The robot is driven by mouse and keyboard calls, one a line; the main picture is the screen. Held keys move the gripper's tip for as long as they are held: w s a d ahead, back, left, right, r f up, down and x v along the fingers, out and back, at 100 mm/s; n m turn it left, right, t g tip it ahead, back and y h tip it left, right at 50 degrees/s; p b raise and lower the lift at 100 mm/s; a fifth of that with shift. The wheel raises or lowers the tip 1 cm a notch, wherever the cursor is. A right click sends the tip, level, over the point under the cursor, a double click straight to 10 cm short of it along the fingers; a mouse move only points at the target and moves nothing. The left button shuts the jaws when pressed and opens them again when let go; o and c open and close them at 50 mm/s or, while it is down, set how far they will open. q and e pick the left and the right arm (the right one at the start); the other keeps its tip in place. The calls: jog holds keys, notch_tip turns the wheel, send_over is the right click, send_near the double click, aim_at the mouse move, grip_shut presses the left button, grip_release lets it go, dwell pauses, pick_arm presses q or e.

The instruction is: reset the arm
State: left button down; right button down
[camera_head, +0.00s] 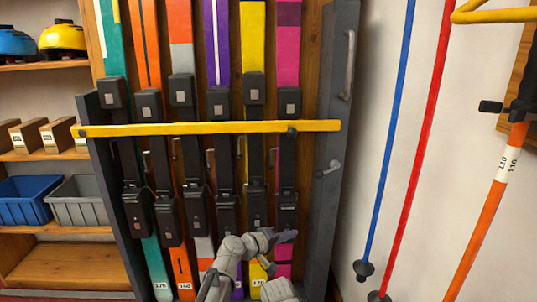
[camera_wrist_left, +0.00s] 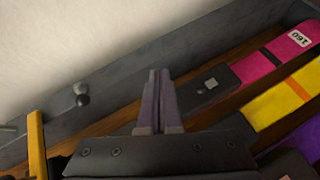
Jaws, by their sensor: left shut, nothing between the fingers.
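My left gripper (camera_head: 287,236) is in front of the lower right part of the ski rack in the head view, near the foot of the pink ski (camera_head: 288,50). In the left wrist view its two fingers (camera_wrist_left: 158,98) are together with nothing between them. The rack's dark right side panel (camera_head: 341,100) stands to the right of the gripper. A yellow bar (camera_head: 230,127) lies across the skis, well above the gripper. Its end also shows at the left edge of the left wrist view (camera_wrist_left: 37,145). My right gripper is not in view.
Several skis with black bindings stand upright in the rack. Shelves on the left hold helmets (camera_head: 62,38), boxes (camera_head: 57,134), a blue bin (camera_head: 25,199) and a grey bin (camera_head: 78,200). Blue (camera_head: 389,140), red (camera_head: 425,130) and orange (camera_head: 486,215) poles stand at the right.

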pick_arm(q)
jog(key=s+a+f+m+g+y, duration=0.2)
jog(key=s+a+f+g+y, duration=0.2)
jog(key=s+a+f+y, duration=0.55)
jog(key=s+a+f+m+g+y, duration=0.2)
jog(key=s+a+f+g, duration=0.3)
jog(key=s+a, duration=0.9)
jog(key=s+d+r+m+y+p, duration=0.1)
jog(key=s+d+r+m+p, duration=0.2)
jog(key=d, duration=0.5)
notch_tip(320, 180, up, 37)
jog(key=p, duration=3.8)
jog(key=shift+s+d+m, duration=0.15)
jog(key=shift+s+m, duration=0.05)
jog(key=shift+m, duration=0.2)
